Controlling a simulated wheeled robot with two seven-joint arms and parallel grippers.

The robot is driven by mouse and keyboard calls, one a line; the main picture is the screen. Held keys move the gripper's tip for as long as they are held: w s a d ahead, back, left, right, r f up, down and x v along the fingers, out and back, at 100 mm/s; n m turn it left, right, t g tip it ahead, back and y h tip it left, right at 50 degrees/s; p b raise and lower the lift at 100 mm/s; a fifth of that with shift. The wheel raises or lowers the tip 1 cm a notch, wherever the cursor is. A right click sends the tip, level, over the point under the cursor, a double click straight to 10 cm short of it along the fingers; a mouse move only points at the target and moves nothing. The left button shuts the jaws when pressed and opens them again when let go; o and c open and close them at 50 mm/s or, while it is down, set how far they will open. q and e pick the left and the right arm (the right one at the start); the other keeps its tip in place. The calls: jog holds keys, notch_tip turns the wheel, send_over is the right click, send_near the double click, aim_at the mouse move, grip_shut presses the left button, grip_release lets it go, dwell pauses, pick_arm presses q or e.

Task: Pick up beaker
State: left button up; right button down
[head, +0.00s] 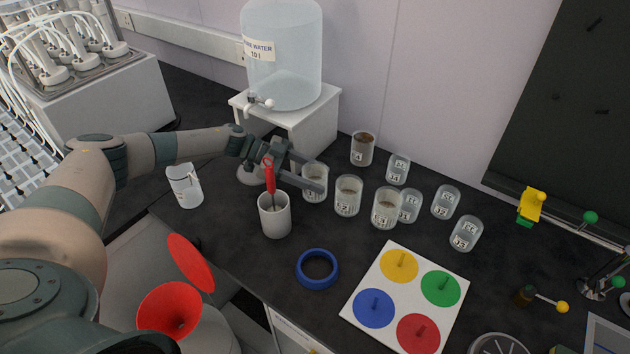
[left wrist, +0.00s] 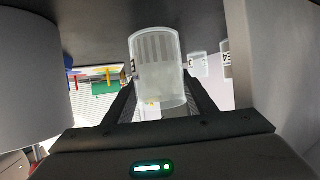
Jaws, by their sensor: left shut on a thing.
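My left gripper (head: 314,176) reaches in from the left and is shut on a clear labelled beaker (head: 314,195), one finger on each side. The held beaker (left wrist: 158,75) fills the space between the fingers in the left wrist view. It is at or close to the black counter; I cannot tell whether its base touches. To its right are similar beakers with brownish contents, one labelled 2 (head: 348,197) and one labelled 3 (head: 386,210). Another, labelled 4 (head: 362,148), stands behind. My right gripper is in neither view.
A white cup (head: 275,217) with a red-handled tool stands just in front of my left gripper. Several emptier beakers (head: 446,201) stand to the right. A water tank (head: 283,60) on a white stand is behind. A blue ring (head: 317,269) and a colored-disc board (head: 376,274) lie in front.

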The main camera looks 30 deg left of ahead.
pick_arm(q)
jog(key=s, duration=0.1)
jog(key=s+b, duration=0.1)
jog(key=s, duration=0.1)
jog(key=shift+s+a, duration=0.3)
notch_tip(320, 180, up, 14)
jog(key=b, duration=0.2)
jog(key=shift+s, duration=0.15)
jog(key=shift+r, duration=0.1)
notch_tip(320, 180, up, 12)
jog(key=p, duration=1.4)
